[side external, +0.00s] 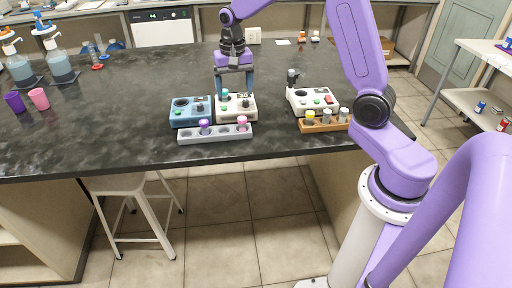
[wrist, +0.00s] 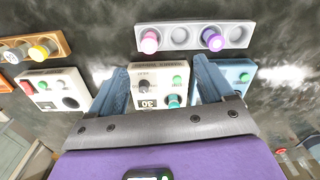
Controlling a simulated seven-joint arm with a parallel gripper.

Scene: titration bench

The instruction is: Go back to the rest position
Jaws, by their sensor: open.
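My gripper (side external: 235,90) is open and points down over the white device in the middle (side external: 241,114). In the wrist view its two blue fingers (wrist: 157,82) spread to either side of that device. The device has a display reading 30, a green button and a dark knob. A teal-capped vial (wrist: 174,101) stands in it, between my fingers in the picture and apart from them; its teal cap also shows in the side view (side external: 225,97). Nothing is held.
A blue device (side external: 190,115) stands close at left, and a white device with a red button (side external: 312,100) at right. A grey rack (side external: 215,135) with purple and pink caps and a wooden rack (side external: 325,126) lie along the front edge. Cups and bottles stand far left.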

